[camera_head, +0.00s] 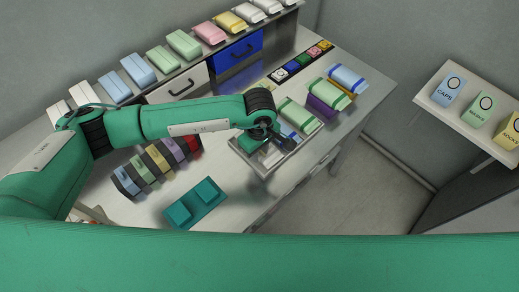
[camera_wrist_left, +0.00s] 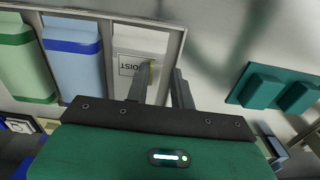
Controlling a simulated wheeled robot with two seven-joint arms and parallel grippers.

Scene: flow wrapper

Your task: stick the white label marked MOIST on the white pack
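The white pack (camera_wrist_left: 140,38) lies in a grey tray (camera_wrist_left: 181,22), beside a blue pack and a green pack in the left wrist view. The white label marked MOIST (camera_wrist_left: 126,66) shows at the near end of the white pack, with its print reversed in the view. It looks flat there, but I cannot tell if it is stuck. My left gripper (camera_wrist_left: 163,70) is open, with a gap between its fingers. One finger is beside the label and overlaps its edge in view. My right gripper is not in view.
A teal holder (camera_head: 195,203) stands on the table left of the tray. Wrapped packs (camera_head: 322,106) lie right of the tray. A shelf of packs runs along the back. The table's front edge is near the tray.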

